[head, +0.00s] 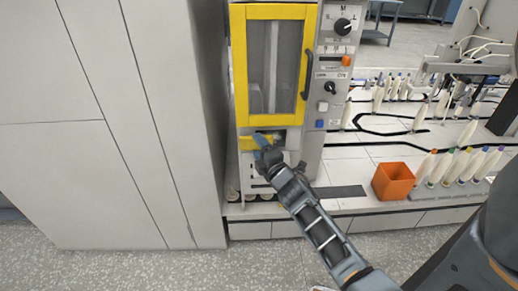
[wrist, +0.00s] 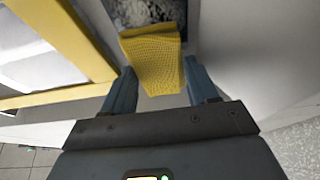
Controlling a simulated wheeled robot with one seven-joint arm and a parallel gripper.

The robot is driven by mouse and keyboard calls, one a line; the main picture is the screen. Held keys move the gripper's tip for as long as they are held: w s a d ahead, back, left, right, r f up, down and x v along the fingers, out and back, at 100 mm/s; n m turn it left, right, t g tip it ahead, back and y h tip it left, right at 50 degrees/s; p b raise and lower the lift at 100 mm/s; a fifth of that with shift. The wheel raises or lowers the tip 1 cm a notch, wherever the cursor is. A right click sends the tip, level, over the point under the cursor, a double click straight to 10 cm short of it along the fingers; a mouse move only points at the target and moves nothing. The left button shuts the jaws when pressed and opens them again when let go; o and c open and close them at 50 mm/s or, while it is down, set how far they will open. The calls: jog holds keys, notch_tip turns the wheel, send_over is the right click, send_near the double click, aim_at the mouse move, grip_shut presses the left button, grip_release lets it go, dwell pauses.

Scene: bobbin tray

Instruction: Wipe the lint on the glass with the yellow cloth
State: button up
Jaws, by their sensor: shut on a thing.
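The yellow cloth (wrist: 155,68) is between the two fingers of my gripper (wrist: 158,78), which is shut on it. Its far edge lies along a dark pane with pale speckles (wrist: 145,12), which looks like the glass with lint; I cannot tell whether the cloth touches it. In the head view my gripper (head: 266,147) is at the machine front, just below the yellow-framed door (head: 251,112). A bit of yellow cloth (head: 246,143) shows left of the fingers there. The pane is mostly hidden by my gripper in the head view.
A control panel (head: 333,75) with knobs and buttons is right of the door. Tall grey cabinets (head: 150,120) stand close on the left. An orange bin (head: 393,181) and several bobbins (head: 463,165) stand on the white tiled surface at right.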

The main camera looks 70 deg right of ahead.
jog(key=shift+s+a+f+b, duration=0.1)
jog(key=shift+s+a+b, duration=0.15)
jog(key=shift+a+b, duration=0.3)
jog(key=shift+s+a+f+b, duration=0.1)
jog(key=shift+s+a+b, duration=0.2)
jog(key=shift+a+b, duration=0.25)
jog(key=shift+s+a+b, duration=0.25)
jog(key=shift+a+b, duration=0.15)
jog(key=shift+a, duration=0.3)
jog(key=shift+s+a+r, duration=0.1)
jog(key=shift+a+r, duration=0.05)
jog(key=shift+a, duration=0.2)
jog(key=shift+a, duration=0.1)
jog(key=a+b, duration=0.1)
jog(key=s+a+b, duration=0.1)
jog(key=shift+s+a, duration=0.1)
jog(key=shift+a, duration=0.2)
jog(key=d+p, duration=0.1)
jog(key=w+d+p, duration=0.1)
jog(key=d, duration=0.1)
jog(key=w+d+p, duration=0.1)
jog(key=d, duration=0.1)
jog(key=shift+r+p, duration=0.2)
jog(key=shift+p, duration=0.1)
jog(key=shift+w+d+f+p, duration=0.15)
jog(key=shift+d+p, duration=0.1)
jog(key=shift+d, duration=0.15)
jog(key=shift+w+d+f+p, duration=0.1)
jog(key=shift+w+d+p, duration=0.05)
jog(key=shift+d+p, duration=0.15)
